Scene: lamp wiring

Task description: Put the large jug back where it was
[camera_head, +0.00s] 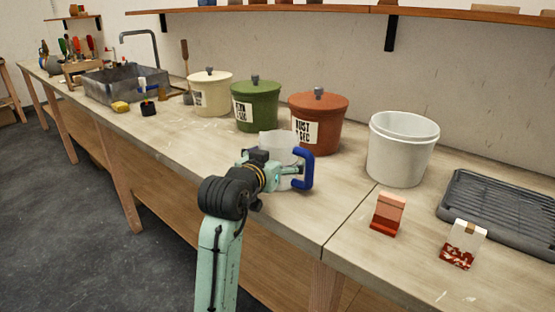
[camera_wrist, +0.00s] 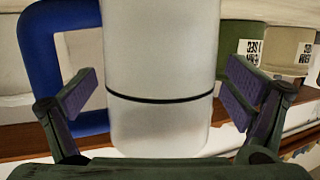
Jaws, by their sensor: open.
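The large jug (camera_head: 283,150) is whitish with a blue handle (camera_head: 305,169) and stands upright on the workbench (camera_head: 335,205), in front of the red-brown pot. In the wrist view the jug (camera_wrist: 160,80) fills the middle, with a dark line around its body and the blue handle (camera_wrist: 48,60) at the left. My gripper (camera_wrist: 160,100) is open, its two fingers on either side of the jug with gaps between pads and jug wall. In the head view my gripper (camera_head: 280,172) is at the jug's near side and hides part of it.
A red-brown pot (camera_head: 332,112), a green pot (camera_head: 257,108) and a cream pot (camera_head: 212,95) stand behind. A white bucket (camera_head: 402,150), an orange-red block (camera_head: 387,214), a small packet (camera_head: 463,245) and a dark rack (camera_head: 505,205) are to the right. A sink (camera_head: 120,85) is far left.

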